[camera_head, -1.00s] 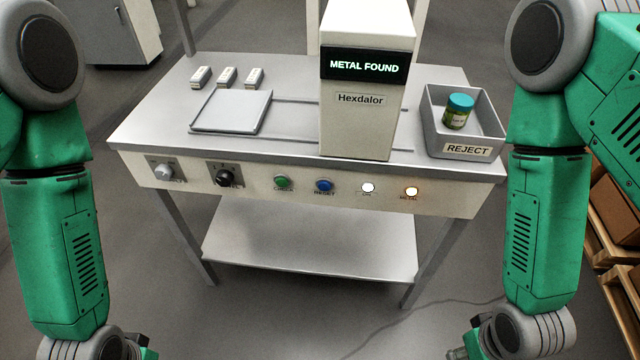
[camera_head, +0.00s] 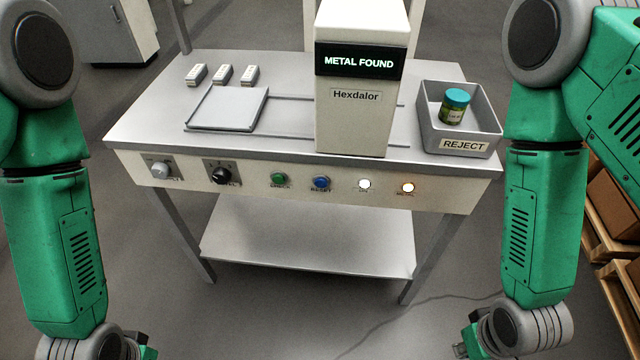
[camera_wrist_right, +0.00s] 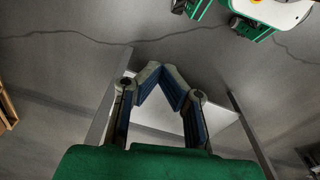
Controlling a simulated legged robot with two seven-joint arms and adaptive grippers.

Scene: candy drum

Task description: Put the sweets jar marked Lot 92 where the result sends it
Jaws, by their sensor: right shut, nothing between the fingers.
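The sweets jar (camera_head: 454,106), green with a teal lid, stands inside the grey bin (camera_head: 461,146) labelled REJECT at the right end of the bench. Its lot number is too small to read. The Hexdalor machine (camera_head: 352,120) shows METAL FOUND on its screen (camera_head: 359,63). My right gripper (camera_head: 462,350) is low in front of the bench, away from the jar. In the right wrist view its fingers (camera_wrist_right: 160,72) meet with nothing between them. Only a bit of my left gripper (camera_head: 143,350) shows at the bottom edge.
An empty grey tray (camera_head: 228,108) lies on the bench's left half, with several small white blocks (camera_head: 222,75) behind it. Knobs and green (camera_head: 279,179) and blue (camera_head: 321,183) buttons line the front panel. A lower shelf (camera_head: 310,245) is bare. Boxes on a pallet stand at the right.

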